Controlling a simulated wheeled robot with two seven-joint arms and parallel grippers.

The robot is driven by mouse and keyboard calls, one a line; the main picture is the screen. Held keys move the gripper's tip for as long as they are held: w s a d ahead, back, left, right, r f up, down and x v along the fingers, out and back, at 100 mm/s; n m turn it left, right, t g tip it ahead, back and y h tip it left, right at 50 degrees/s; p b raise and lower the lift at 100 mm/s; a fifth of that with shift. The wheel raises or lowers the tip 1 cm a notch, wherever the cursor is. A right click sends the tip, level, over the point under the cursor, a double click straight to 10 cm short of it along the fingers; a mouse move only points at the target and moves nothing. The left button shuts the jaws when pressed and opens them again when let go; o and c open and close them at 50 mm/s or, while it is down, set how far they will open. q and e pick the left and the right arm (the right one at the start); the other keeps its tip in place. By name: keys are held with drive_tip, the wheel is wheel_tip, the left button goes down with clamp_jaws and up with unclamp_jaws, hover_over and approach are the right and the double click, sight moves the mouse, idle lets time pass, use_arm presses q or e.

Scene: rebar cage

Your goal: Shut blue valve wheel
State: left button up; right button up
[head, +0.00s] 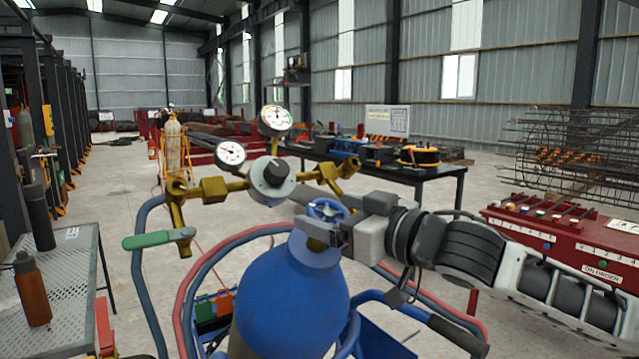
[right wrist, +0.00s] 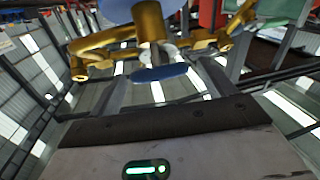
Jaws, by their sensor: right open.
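The blue valve wheel (head: 327,208) sits on top of the big blue gas cylinder (head: 290,300), at its brass valve. In the right wrist view the wheel (right wrist: 160,73) shows edge-on as a blue disc below brass fittings. My right gripper (head: 328,222) comes in from the right at the wheel. Its jaws are open, with one finger on each side of the wheel in the wrist view (right wrist: 163,78). The fingers partly cover the wheel in the head view; I cannot tell whether they touch it. My left gripper is not in view.
A brass regulator (head: 272,180) with two gauges stands just behind the wheel. A green-handled lever (head: 147,240) and blue and red hoses are at left. A metal table (head: 60,275) with a brown bottle (head: 32,290) is far left. A red bench (head: 560,232) stands right.

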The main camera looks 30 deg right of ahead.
sight(330, 213)
drive_tip(key=shift+p+x, duration=0.35)
drive_tip(key=shift+x, duration=1.3)
drive_tip(key=shift+f, duration=0.1)
drive_tip(key=c, duration=1)
